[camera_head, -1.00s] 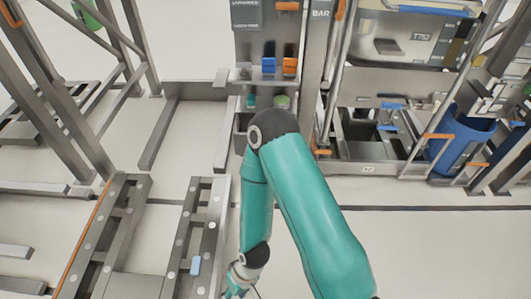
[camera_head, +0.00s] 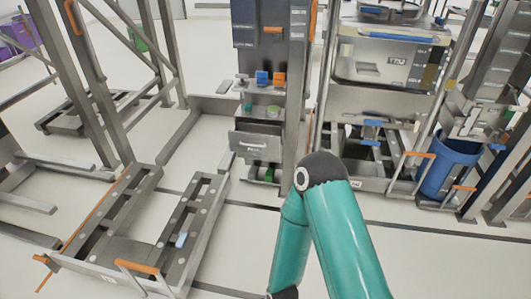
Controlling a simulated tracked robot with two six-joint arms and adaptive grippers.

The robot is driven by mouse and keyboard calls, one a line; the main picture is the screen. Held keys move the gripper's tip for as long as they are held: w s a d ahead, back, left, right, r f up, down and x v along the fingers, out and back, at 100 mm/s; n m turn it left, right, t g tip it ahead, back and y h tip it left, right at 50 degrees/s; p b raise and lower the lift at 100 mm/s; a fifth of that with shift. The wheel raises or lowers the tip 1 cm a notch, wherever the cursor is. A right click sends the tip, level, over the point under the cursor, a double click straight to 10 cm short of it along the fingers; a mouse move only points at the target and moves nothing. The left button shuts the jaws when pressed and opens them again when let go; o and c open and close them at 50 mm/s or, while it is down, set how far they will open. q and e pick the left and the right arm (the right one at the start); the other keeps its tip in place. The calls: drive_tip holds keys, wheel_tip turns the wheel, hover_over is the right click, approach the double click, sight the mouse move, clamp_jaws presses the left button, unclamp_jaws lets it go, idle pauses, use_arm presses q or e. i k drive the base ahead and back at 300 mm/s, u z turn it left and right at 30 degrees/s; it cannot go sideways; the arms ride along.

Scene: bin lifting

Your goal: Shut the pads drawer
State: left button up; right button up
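A grey metal drawer (camera_head: 256,147) with a pale handle and a small unreadable label on its front is in the middle of the view, low in a tall cabinet. Neither gripper is in view.
A low metal cart (camera_head: 190,240) with orange handles stands at the front left. A blue bin (camera_head: 447,168) and a metal workstation (camera_head: 390,55) are at right. Blue and orange blocks sit on a shelf above the drawer.

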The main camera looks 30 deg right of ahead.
sight(247, 138)
drive_tip(key=z, duration=0.95)
drive_tip(key=i, duration=0.95)
drive_tip(key=z, duration=0.35)
drive_tip(key=i, duration=1.25)
drive_tip(key=u, duration=0.4)
